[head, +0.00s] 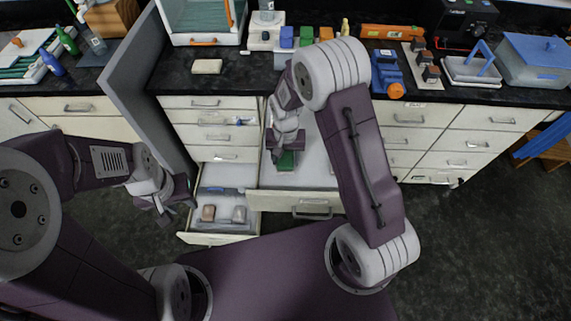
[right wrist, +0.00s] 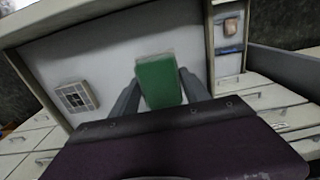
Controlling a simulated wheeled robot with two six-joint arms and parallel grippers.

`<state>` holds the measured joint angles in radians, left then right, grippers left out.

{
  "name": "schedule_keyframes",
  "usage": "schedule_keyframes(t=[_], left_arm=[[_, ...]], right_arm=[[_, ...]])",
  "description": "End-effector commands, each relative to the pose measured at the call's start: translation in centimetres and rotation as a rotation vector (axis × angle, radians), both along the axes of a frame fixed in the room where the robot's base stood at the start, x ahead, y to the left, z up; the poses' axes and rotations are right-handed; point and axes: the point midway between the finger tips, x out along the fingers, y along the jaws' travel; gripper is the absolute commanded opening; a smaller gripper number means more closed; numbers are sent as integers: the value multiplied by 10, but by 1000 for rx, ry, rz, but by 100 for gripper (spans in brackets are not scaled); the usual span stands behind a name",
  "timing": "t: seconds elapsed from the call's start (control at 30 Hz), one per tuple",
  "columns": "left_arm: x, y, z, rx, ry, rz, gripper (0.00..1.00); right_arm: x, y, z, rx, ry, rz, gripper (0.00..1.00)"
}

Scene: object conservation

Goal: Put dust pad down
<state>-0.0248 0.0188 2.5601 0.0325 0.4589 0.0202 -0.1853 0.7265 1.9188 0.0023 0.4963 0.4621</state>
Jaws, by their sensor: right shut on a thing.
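The green pad (right wrist: 158,82), which looks like the dust pad, is between the two fingers of my right gripper (right wrist: 155,92). In the head view the pad (head: 287,161) shows under my right gripper (head: 283,152), inside the wide open drawer (head: 310,196). The gripper is shut on it. The pad is over the white drawer floor; I cannot tell if it touches it. My left gripper (head: 176,206) hangs left of the drawers, its fingers apart and empty.
A narrower open drawer (head: 218,238) to the left holds a brownish block (head: 208,213) and a grey one (head: 239,214). The black counter (head: 240,90) behind carries tools and boxes. A grey partition (head: 150,70) stands left.

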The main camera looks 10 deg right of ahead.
Motion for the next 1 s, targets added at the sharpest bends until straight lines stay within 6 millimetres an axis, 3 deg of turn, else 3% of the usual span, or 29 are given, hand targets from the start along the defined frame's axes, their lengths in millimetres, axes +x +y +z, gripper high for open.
schedule_keyframes(t=[0.3, 0.67, 0.7, 0.73, 1.0], left_arm=[[0, 0, -1, 0, 0, 0, 36], [0, 0, -4, 0, 0, 0, 36], [0, 0, -3, 0, 0, 0, 36], [0, 0, -3, 0, 0, 0, 36], [0, 0, -3, 0, 0, 0, 36]], right_arm=[[-1, 0, -39, -1, 1, 0, 16], [-1, 0, -44, 0, 1, 0, 16], [-1, 0, -43, 0, 0, 0, 65], [-1, 0, -43, 0, 0, 0, 73], [-1, 0, -43, 0, 0, 0, 76]])
